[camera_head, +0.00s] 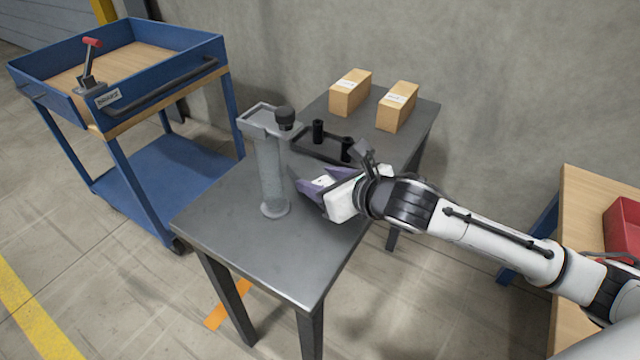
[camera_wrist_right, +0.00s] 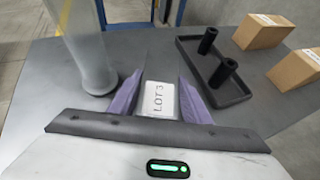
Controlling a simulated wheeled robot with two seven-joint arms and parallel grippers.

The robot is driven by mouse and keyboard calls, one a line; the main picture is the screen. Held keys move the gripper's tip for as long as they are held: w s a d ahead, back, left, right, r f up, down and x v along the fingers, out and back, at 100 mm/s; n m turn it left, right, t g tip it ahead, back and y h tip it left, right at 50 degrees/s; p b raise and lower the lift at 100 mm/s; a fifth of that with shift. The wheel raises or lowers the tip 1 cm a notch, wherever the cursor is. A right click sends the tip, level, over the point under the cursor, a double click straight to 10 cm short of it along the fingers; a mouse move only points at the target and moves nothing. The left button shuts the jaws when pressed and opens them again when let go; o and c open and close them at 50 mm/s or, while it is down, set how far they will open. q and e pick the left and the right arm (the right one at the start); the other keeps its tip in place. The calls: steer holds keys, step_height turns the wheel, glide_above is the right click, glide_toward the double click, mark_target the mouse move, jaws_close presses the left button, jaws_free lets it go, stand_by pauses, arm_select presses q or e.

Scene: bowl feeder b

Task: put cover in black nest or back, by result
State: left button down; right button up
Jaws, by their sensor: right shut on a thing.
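A pale grey block marked "LOT 3" (camera_wrist_right: 160,99), which I take for the cover, sits between the purple fingers of my right gripper (camera_wrist_right: 159,92). In the head view my right gripper (camera_head: 314,186) is low over the grey table, right of the pedestal; I cannot tell whether the block touches the table. A black tray with two black posts (camera_head: 323,155), perhaps the black nest, lies on the table behind the gripper. It also shows at the right in the wrist view (camera_wrist_right: 236,97). My left gripper is not in view.
A grey pedestal (camera_head: 270,172) with a shallow top tray and black knob stands close left of my gripper. Two cardboard boxes (camera_head: 350,97) (camera_head: 396,112) stand at the table's back. The table's front (camera_head: 265,250) is clear. A blue cart (camera_head: 150,115) stands left.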

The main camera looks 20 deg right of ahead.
steer(key=shift+w+f, duration=0.1)
steer(key=shift+f, duration=0.05)
steer(key=o, duration=1)
steer(key=shift+f, duration=0.2)
steer(key=o, duration=0.4)
steer(key=shift+r, duration=0.1)
